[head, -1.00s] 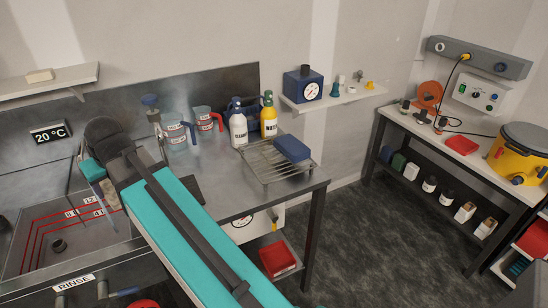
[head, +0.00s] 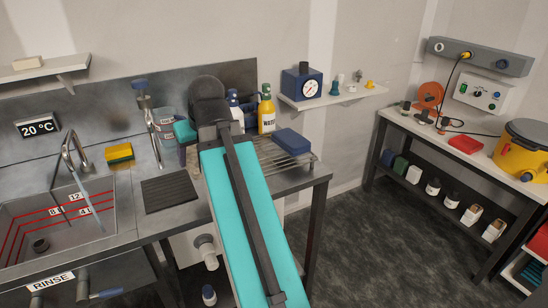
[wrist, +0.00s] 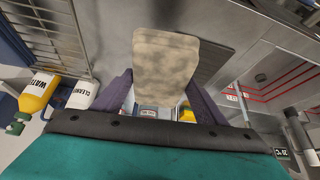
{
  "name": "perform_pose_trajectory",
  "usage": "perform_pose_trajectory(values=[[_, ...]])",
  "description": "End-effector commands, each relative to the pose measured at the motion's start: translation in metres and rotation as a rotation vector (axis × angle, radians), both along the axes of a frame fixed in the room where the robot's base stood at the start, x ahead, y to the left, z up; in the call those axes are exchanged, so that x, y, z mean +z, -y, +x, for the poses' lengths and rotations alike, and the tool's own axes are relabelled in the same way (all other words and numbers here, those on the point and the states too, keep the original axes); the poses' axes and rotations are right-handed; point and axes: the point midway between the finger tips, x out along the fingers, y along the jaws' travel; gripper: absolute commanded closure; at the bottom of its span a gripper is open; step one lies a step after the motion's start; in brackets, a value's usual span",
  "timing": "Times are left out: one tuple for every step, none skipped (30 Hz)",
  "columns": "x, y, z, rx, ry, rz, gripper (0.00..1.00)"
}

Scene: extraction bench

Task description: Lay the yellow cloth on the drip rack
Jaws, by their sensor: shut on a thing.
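My gripper (wrist: 160,88) shows in the wrist view with its two purple fingers shut on a pale tan, round-cornered, cloth-like piece (wrist: 165,62). The piece looks blotchy and dull rather than bright yellow. In the head view my gripper (head: 188,152) is mostly behind my arm, above the bench right of the tap, and the held piece is hard to make out there. The wire drip rack (head: 276,166) stands at the bench's right end, partly behind my arm. A blue block (head: 292,142) lies on its right part. The rack also shows upper left in the wrist view (wrist: 48,42).
Yellow (head: 266,110) and white (head: 237,120) bottles stand behind the rack. A dark ribbed mat (head: 170,192) lies on the bench.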

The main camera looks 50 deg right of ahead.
Motion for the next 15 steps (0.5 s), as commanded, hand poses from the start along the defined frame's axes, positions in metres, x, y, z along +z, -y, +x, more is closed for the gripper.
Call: perform_pose_trajectory(values=[[-0.007,0.011,-0.01,-0.016,0.001,-0.002,0.55],[-0.007,0.017,-0.016,-0.023,0.002,-0.003,0.55],[-0.007,0.023,-0.023,-0.032,0.003,-0.004,0.55],[-0.008,0.029,-0.029,-0.039,0.003,-0.003,0.55],[-0.009,0.033,-0.035,-0.046,0.003,-0.002,0.55],[-0.01,0.04,-0.043,-0.054,0.004,-0.004,0.55],[-0.01,0.045,-0.049,-0.061,0.003,-0.005,0.55],[-0.011,0.05,-0.055,-0.068,0.003,-0.005,0.55],[-0.012,0.055,-0.063,-0.077,0.004,-0.006,0.55],[-0.013,0.06,-0.068,-0.084,0.004,-0.007,0.55],[-0.013,0.064,-0.074,-0.089,0.004,-0.007,0.55],[-0.014,0.068,-0.081,-0.097,0.004,-0.007,0.55],[-0.014,0.072,-0.086,-0.101,0.004,-0.009,0.55],[-0.014,0.075,-0.091,-0.107,0.004,-0.009,0.55],[-0.015,0.078,-0.097,-0.112,0.005,-0.009,0.55]])
